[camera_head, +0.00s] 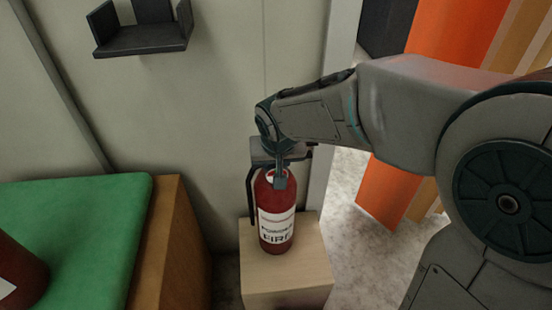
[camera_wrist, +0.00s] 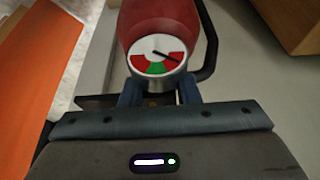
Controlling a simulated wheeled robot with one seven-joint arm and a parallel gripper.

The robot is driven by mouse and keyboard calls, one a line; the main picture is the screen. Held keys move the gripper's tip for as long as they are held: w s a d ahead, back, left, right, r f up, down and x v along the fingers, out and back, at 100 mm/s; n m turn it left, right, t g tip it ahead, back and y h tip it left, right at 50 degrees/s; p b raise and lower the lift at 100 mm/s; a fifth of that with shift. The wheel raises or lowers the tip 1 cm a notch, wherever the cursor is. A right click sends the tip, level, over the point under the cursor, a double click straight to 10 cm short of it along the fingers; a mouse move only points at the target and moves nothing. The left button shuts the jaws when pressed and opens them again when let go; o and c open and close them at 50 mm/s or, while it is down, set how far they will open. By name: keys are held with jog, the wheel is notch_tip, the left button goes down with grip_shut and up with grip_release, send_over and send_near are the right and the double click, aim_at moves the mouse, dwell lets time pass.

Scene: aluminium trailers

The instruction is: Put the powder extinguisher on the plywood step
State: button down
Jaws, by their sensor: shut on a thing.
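The powder extinguisher (camera_head: 277,222) is a red cylinder with a white label reading FIRE, a black hose and a dark top. It is upright over the plywood step (camera_head: 287,290), a pale wooden block against the wall. Its base appears to meet the step's top; I cannot tell whether it bears its weight. My gripper (camera_head: 281,172) is shut on the extinguisher's top from above. In the wrist view the extinguisher's round gauge (camera_wrist: 158,55) shows close in front of my gripper (camera_wrist: 160,95), with the red body beyond it.
A green-topped wooden bench (camera_head: 75,215) stands at the left, with another red cylinder (camera_head: 15,275) on it, cut off by the frame. A black wall bracket (camera_head: 142,40) hangs empty above. Orange panels (camera_head: 410,150) stand at the right, beyond pale floor.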

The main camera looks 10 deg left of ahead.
jog(key=shift+w+r, duration=0.15)
jog(key=shift+r, duration=0.15)
jog(key=c, duration=1.5)
grip_release()
jog(key=shift+f, duration=0.35)
jog(key=o, duration=0.4)
jog(key=shift+s+r, duration=0.1)
jog(key=shift+s, duration=0.1)
jog(key=p+v, duration=0.4)
jog(key=v, duration=0.8)
jog(key=s+d+f+m+g, duration=0.1)
jog(key=s+d+f, duration=0.1)
jog(key=d, duration=0.5)
jog(key=s+d+f+m+g, duration=0.1)
jog(key=s+d+f, duration=0.2)
jog(key=d, duration=0.4)
jog(key=s+d+f+g+h, duration=0.1)
jog(key=s+d+f, duration=0.2)
jog(key=s+d, duration=0.2)
jog(key=shift+d+m, duration=0.4)
jog(key=shift+d, duration=0.55)
